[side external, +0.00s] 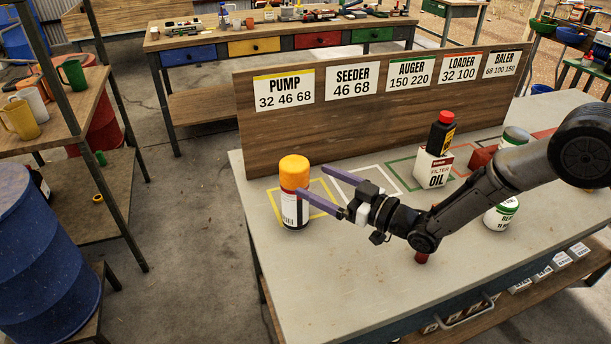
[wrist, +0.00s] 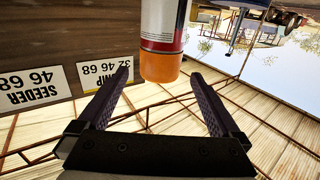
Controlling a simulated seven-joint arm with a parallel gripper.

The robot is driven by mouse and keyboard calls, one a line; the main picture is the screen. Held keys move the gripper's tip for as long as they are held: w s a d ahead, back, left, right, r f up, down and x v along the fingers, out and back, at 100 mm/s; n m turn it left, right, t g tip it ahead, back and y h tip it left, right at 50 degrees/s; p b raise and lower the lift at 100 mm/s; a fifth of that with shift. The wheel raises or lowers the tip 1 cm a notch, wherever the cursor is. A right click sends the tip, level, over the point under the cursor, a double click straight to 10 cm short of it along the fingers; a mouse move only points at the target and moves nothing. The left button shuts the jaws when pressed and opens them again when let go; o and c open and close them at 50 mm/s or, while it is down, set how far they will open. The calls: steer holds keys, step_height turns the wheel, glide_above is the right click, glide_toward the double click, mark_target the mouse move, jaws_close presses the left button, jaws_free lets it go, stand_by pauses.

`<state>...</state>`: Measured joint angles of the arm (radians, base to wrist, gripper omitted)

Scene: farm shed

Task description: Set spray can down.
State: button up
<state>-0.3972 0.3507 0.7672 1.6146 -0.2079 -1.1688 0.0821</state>
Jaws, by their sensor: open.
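The spray can (side external: 294,208) has an orange cap, a white label and a red band. It is upright at the left end of the grey bench, over the front part of the yellow outlined square (side external: 325,190) below the PUMP sign. Its base looks to be on the bench top. In the wrist view, which is upside down, the can (wrist: 161,30) shows between and beyond the open fingertips (wrist: 160,73). No finger clearly touches it.
A wooden board with signs (side external: 345,118) stands behind the squares. A white oil filter box (side external: 433,170) with a black, red-capped bottle (side external: 441,133) on it stands right of my gripper. A white-and-green can (side external: 500,214) is near my forearm. The bench's front left is clear.

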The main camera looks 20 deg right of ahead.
steer(key=v, duration=0.7)
steer(key=shift+r, duration=0.1)
steer(key=s+d+r+m+g+h, duration=0.4)
steer(key=d+r+h, duration=0.45)
steer(key=d, duration=0.65)
steer(key=s+d+m+g, duration=0.1)
steer(key=s+d, duration=0.3)
steer(key=s, duration=0.9)
steer(key=s+d+r+m+g+h, duration=0.1)
steer(key=s+d+g, duration=0.3)
steer(key=s, duration=1)
steer(key=shift+s+m, duration=0.35)
steer(key=shift+m, duration=0.05)
